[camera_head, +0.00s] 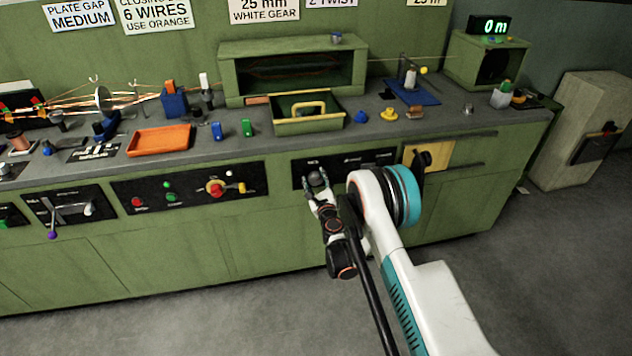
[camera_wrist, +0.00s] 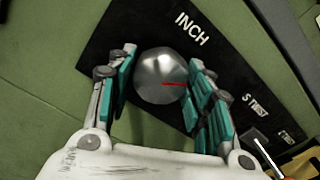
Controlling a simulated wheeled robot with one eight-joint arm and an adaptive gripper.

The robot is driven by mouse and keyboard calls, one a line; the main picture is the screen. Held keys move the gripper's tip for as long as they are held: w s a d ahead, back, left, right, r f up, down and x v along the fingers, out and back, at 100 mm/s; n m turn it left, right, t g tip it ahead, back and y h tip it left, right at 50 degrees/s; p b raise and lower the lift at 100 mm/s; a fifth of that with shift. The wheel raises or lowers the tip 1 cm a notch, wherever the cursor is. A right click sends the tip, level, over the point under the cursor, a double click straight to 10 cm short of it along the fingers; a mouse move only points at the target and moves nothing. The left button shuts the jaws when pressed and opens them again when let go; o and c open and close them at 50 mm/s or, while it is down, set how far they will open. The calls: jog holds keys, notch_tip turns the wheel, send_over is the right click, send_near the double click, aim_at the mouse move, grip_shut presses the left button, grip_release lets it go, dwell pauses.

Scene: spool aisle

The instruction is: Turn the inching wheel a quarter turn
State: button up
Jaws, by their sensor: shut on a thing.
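The inching wheel (camera_wrist: 161,76) is a round grey metal knob with a short red mark on its face, under the word INCH on a black panel (camera_wrist: 110,30). In the wrist view my gripper (camera_wrist: 162,85) has its teal-padded fingers on both sides of the knob, shut on it. In the head view my gripper (camera_head: 317,185) reaches the black panel on the green bench front, and the knob (camera_head: 316,178) is partly covered by the fingers. The red mark points to the right in the wrist view.
More controls labelled S TWIST sit right of the wheel on the panel. To the left is a panel with red and green buttons (camera_head: 170,192). The bench top holds an orange tray (camera_head: 160,140) and a green tray (camera_head: 308,127). The floor (camera_head: 560,270) at right is clear.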

jog(key=n, duration=1.3)
jog(key=shift+r+n, duration=0.1)
jog(key=shift+n, duration=0.3)
jog(key=n, duration=0.7)
jog(key=shift+s+r, duration=0.1)
jog(key=n, duration=0.6)
jog(key=shift+n, duration=0.3)
jog(key=o, duration=1)
jog(key=shift+o, duration=0.2)
jog(key=shift+r, duration=0.1)
